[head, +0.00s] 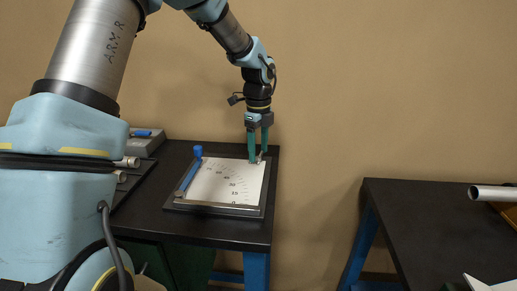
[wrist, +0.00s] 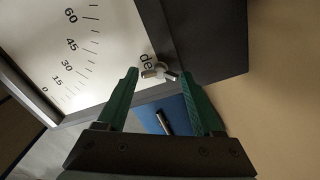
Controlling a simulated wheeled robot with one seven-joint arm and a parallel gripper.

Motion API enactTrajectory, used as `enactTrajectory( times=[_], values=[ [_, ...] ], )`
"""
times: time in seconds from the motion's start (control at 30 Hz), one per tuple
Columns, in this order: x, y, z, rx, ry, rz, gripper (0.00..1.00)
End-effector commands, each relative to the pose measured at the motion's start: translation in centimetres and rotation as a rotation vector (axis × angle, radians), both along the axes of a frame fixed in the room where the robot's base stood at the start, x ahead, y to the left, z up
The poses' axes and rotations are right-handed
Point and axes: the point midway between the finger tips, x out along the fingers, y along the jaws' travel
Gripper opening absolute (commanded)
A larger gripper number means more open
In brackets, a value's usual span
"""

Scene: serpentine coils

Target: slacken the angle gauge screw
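The angle gauge (head: 208,188) is a flat white board with printed degree marks in a dark frame, lying on the dark table. Its scale (wrist: 92,50) fills the upper left of the wrist view. The screw (wrist: 159,71) is a small metallic winged piece near the board's edge, beside printed letters. My gripper (head: 258,157) points down at the board's far right corner. In the wrist view its green fingers are apart, one on each side of the screw, with nothing visibly gripped. I cannot tell whether a finger touches it. In the head view the fingers partly hide the screw.
A blue arm with an upright blue knob (head: 198,152) runs along the gauge's left side. A tray with metal cylinders (head: 127,162) and a grey box (head: 147,142) stand to the left. The wall is close behind. A second dark table (head: 430,225) stands right, across a gap.

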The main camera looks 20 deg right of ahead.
Motion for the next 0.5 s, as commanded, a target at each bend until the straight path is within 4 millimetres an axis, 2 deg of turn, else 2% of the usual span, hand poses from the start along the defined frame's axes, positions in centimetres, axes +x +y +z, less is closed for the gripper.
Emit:
enactTrajectory(
  times=[0.07, 0.5],
  values=[
    [0.01, -0.01, 0.02, 0.000, 0.000, 0.000, 0.58],
    [0.01, -0.01, 0.04, 0.000, 0.000, 0.000, 0.08]
  ],
)
